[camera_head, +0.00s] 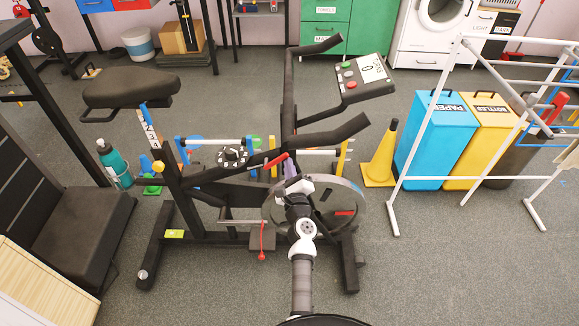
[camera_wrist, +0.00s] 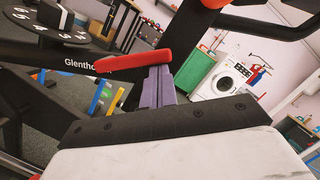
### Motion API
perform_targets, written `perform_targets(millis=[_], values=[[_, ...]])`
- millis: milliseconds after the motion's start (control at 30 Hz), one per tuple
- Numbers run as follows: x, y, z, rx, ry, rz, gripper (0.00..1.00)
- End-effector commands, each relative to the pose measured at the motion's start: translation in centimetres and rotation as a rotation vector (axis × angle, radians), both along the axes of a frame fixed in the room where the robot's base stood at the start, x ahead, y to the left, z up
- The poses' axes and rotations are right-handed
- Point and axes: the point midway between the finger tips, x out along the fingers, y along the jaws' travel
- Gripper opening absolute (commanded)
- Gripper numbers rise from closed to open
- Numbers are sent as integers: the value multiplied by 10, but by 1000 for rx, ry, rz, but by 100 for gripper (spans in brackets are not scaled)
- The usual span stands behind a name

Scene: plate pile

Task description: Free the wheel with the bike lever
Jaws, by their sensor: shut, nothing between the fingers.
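The exercise bike (camera_head: 240,190) stands in the middle of the head view. Its red lever (camera_head: 277,160) sits on the frame below the handlebars, and it also shows large in the wrist view (camera_wrist: 130,61), pointing left. The grey wheel (camera_head: 356,214) is at the bike's front, partly hidden behind my arm. My gripper (camera_head: 292,171) is over the wheel, just right of and below the lever. Its purple fingers (camera_wrist: 159,72) are shut and empty, with their tips close to the lever's right end. I cannot tell whether they touch it.
A black dial (camera_head: 232,155) sits on the bike frame left of the lever. The handlebars (camera_head: 340,132) and console (camera_head: 362,78) rise above my gripper. A yellow cone (camera_head: 381,155) and white drying rack (camera_head: 394,205) stand to the right. The floor at front right is clear.

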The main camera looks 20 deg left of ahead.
Motion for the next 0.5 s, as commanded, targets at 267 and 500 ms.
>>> perform_targets(millis=[267, 500], values=[[-1, 2, 8, -68, -23, 0, 0], [-3, 8, 22, -217, -72, 1, 0]])
